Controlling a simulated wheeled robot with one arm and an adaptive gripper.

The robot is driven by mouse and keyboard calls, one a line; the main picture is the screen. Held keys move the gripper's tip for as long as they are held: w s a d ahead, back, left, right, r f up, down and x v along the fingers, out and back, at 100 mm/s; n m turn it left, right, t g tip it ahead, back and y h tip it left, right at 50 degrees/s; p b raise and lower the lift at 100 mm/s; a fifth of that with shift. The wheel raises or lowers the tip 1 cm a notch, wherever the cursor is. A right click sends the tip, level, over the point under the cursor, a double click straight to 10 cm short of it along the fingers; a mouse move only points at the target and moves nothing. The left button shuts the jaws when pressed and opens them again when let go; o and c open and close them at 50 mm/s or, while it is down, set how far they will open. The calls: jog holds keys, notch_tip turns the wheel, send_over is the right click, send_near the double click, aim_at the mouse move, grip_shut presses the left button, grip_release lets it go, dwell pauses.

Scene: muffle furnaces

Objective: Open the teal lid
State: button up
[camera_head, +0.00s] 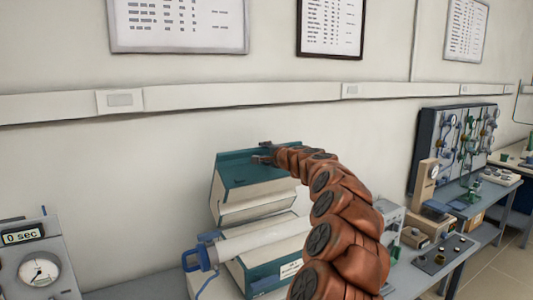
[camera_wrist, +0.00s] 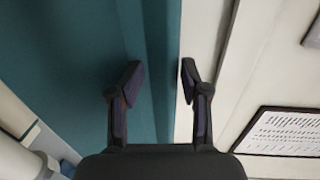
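The teal lid (camera_head: 262,170) is the upper half of a tube furnace in the head view. It stands swung up and tilted back, with its cream underside (camera_head: 255,203) showing above the lower half (camera_head: 265,270). My gripper (camera_head: 264,153) is at the lid's top edge, reaching in from the right. In the wrist view the teal lid (camera_wrist: 60,70) fills the left side. My gripper's two dark fingers (camera_wrist: 160,82) are apart, with a teal edge and a pale strip behind the gap. I cannot tell whether a finger touches the lid.
A white tube (camera_head: 245,243) with a blue clamp (camera_head: 200,255) lies across the furnace. A meter box (camera_head: 38,262) stands at the left. A bench with boxes and a gauge panel (camera_head: 455,145) is at the right. The wall is close behind, with framed charts (camera_head: 330,25).

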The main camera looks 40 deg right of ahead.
jog(key=v, duration=1.1)
jog(key=shift+s, duration=0.2)
jog(key=shift+a+r, duration=0.1)
dwell(0.3)
